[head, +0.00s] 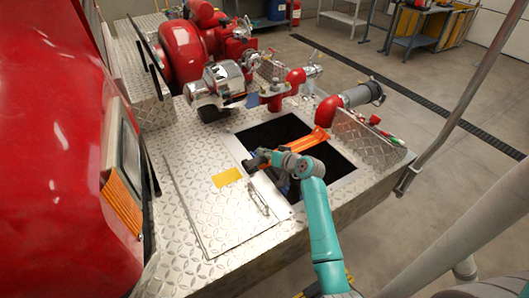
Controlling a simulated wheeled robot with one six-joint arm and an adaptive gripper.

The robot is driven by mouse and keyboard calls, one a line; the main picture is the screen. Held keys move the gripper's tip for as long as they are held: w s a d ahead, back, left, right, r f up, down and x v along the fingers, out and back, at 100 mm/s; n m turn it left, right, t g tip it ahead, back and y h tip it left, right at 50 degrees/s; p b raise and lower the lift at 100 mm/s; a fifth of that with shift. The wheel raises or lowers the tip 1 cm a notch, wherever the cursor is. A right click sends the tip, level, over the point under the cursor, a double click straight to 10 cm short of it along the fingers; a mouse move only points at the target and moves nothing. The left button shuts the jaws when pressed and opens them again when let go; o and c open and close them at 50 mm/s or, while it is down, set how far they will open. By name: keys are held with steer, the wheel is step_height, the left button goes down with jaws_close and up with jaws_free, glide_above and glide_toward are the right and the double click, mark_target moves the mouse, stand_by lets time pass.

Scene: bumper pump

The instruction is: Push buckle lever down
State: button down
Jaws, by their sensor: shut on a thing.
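My gripper (258,160) is dark and small in the head view, at the end of my teal arm. It is over the left edge of the dark square opening in the metal deck. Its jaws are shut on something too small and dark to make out. An orange strap-like piece (307,141) lies just right of and behind my wrist, across the opening. A small silver latch-like part (259,201) lies on the deck plate below my gripper in the picture. I cannot tell which part is the buckle lever.
A framed dark opening (340,178) lies under my arm. A diamond-plate lid (200,205) with a yellow label (227,177) is to its left. Red pipes and a silver pump (223,78) stand behind. A red truck body (50,150) fills the left, and a grey rail (455,120) rises right.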

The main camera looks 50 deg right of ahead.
steer(key=shift+a+f, duration=0.3)
steer(key=shift+f, duration=0.1)
steer(key=c, duration=1.2)
jaws_free()
steer(key=shift+r, duration=0.15)
steer(key=shift+d+r, duration=0.1)
steer(key=shift+s, duration=0.1)
steer(key=v, duration=1.1)
steer(key=shift+s+r, duration=0.2)
steer(key=shift+s, duration=0.15)
steer(key=shift+s, duration=0.1)
